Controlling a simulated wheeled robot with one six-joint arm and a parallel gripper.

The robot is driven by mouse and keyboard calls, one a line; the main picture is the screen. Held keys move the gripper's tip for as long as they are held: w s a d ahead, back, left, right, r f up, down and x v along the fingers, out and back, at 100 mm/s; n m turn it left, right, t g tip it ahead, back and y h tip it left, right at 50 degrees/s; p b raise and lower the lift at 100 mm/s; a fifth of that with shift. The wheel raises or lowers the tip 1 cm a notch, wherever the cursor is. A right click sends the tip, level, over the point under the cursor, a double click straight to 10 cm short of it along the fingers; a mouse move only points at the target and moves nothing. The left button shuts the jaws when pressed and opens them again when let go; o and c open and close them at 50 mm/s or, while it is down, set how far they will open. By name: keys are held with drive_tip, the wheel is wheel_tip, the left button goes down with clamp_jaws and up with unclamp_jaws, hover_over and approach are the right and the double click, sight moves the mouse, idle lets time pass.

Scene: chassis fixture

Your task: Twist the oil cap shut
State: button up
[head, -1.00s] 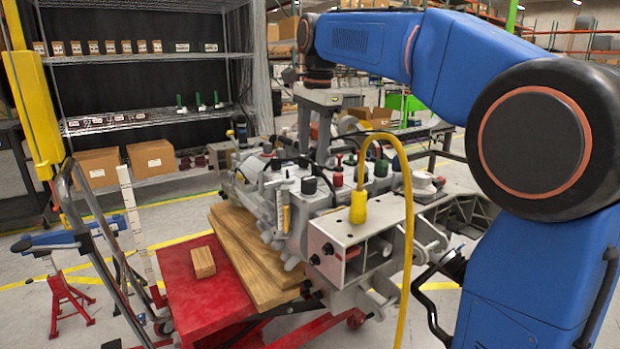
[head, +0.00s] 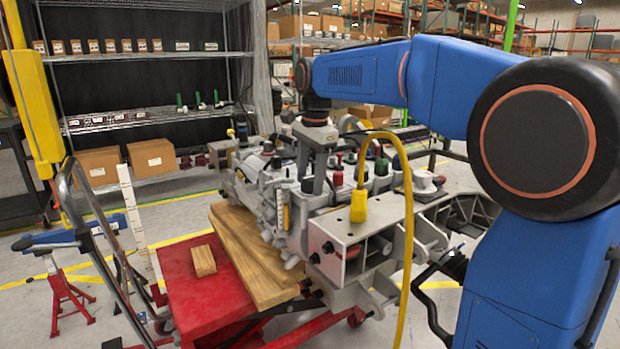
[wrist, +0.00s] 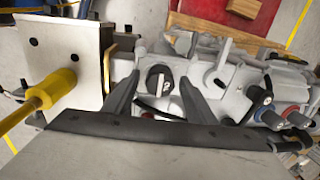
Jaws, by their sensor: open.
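The oil cap (wrist: 160,80) is a round black cap with a pale raised grip bar across it, on the grey engine (wrist: 215,90). In the wrist view it lies between the two dark fingers of my gripper (wrist: 159,84). The fingers are apart, with gaps visible on both sides of the cap. I cannot tell how far the fingertips are above it. In the head view my gripper (head: 317,172) points down over the top of the engine (head: 260,195), and I cannot make out the cap there.
A metal bracket box (head: 355,240) with a yellow-handled plug and cable (head: 358,206) stands close to my gripper. Black, red and green caps or fittings rise from the engine top. A wooden block (head: 203,261) rests on the red lift cart (head: 195,295).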

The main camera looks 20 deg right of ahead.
drive_tip(key=c, duration=1.3)
drive_tip(key=shift+m, duration=2)
drive_tip(key=shift+a+m+h, duration=0.1)
drive_tip(key=shift+m+h, duration=0.3)
drive_tip(key=shift+m, duration=1.6)
drive_tip(key=shift+f, duration=0.1)
drive_tip(key=shift+m+h, duration=0.3)
drive_tip(key=shift+m, duration=1.7)
